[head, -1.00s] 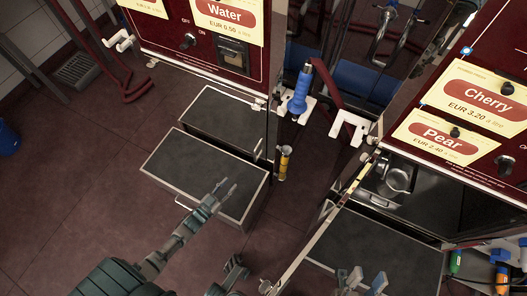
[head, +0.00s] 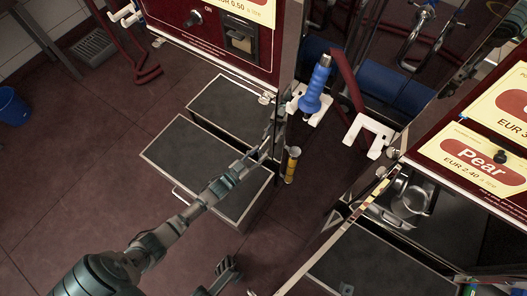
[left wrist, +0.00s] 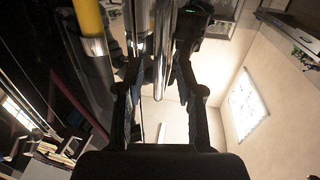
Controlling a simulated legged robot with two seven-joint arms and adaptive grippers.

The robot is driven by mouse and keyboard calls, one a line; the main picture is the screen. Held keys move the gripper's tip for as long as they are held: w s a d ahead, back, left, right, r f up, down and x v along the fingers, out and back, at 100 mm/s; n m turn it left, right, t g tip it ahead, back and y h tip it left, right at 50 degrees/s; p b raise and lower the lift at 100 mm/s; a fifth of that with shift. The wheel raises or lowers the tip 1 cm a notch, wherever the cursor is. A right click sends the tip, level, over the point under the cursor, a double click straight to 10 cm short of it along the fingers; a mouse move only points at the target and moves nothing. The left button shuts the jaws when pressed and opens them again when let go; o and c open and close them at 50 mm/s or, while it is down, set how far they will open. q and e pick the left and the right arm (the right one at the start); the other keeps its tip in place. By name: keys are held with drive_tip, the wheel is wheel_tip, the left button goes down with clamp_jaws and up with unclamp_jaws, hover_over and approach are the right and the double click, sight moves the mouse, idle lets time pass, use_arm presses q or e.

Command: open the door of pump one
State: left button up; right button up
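The Water pump (head: 215,50) stands at the upper left in the head view, with a dark red front panel. My left gripper (head: 275,125) reaches up to the narrow upright right edge of this pump's front, over the grey steps. In the left wrist view, my left gripper (left wrist: 160,85) has its two fingers apart, with an upright shiny metal bar (left wrist: 163,45) between them. I see no firm grip on the bar.
Two dark steps (head: 205,170) stand below the Water pump. A blue-handled nozzle (head: 318,85) sits in a white holder beside its edge, with a yellow cylinder (head: 292,160) below. A blue bucket (head: 12,105) is far left. Floor at left is clear.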

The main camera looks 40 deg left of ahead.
use_arm(q)
drive_tip(key=shift+w+d, duration=0.1)
drive_tip(key=shift+w, duration=0.4)
drive_tip(key=shift+c, duration=0.2)
clamp_jaws()
